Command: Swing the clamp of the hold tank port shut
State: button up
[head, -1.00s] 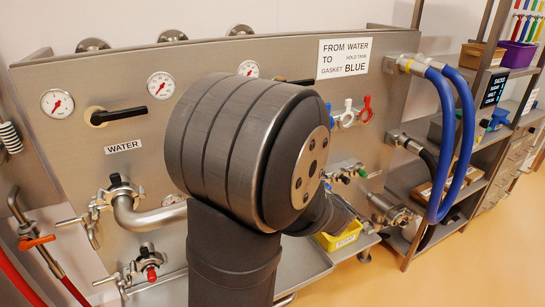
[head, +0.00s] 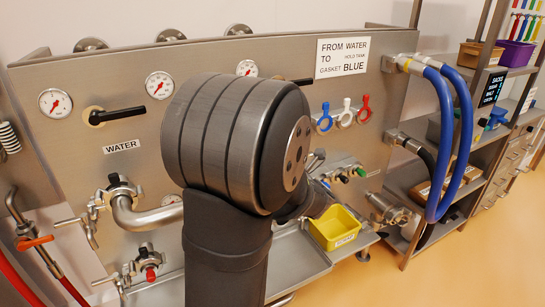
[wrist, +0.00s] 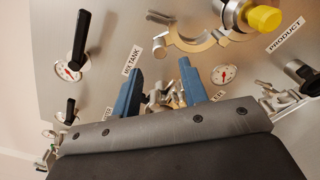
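In the wrist view my gripper (wrist: 160,67) shows two blue fingers spread apart with nothing between them; the steel panel is beyond. A clamp (wrist: 185,44) with curved jaws hangs open at the top, beyond the fingertips. It sits beside a steel fitting with a yellow cap (wrist: 262,18). A label between the left finger and the clamp appears to read MIX TANK (wrist: 132,60). I cannot tell which port is the hold tank port. In the head view my arm hides the middle of the panel, and my gripper is hidden behind it.
A sign (head: 343,57) names water, hold tank and blue gasket. Blue, white and red gaskets (head: 344,114) hang below it. Pipe (head: 150,217) and clamps stick out at the left. A yellow bin (head: 335,228) stands low; blue hoses (head: 466,140) loop at the right.

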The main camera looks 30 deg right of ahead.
jog(key=w, duration=0.8)
jog(key=shift+w+r, duration=0.15)
